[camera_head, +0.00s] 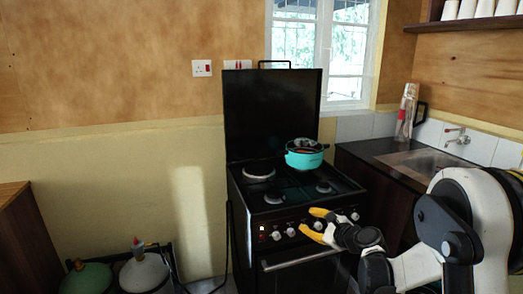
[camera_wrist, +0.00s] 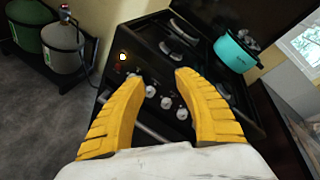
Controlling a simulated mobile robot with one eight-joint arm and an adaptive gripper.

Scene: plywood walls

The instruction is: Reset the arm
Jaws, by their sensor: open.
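My gripper (camera_head: 316,225) has yellow fingers and is held in front of the stove's knob panel. In the wrist view my gripper (camera_wrist: 157,88) shows its two fingers spread apart with nothing between them. My white and black arm comes in from the right of the head view, bent at the elbow. Whether the fingertips touch the stove cannot be told, but they appear apart from it.
A black stove (camera_head: 290,190) with its lid up stands ahead. A turquoise pot (camera_head: 305,159) sits on its back right burner. A sink counter (camera_head: 375,150) is at right. Gas cylinders (camera_head: 145,272) stand at lower left. Bare floor (camera_wrist: 40,110) shows beside them.

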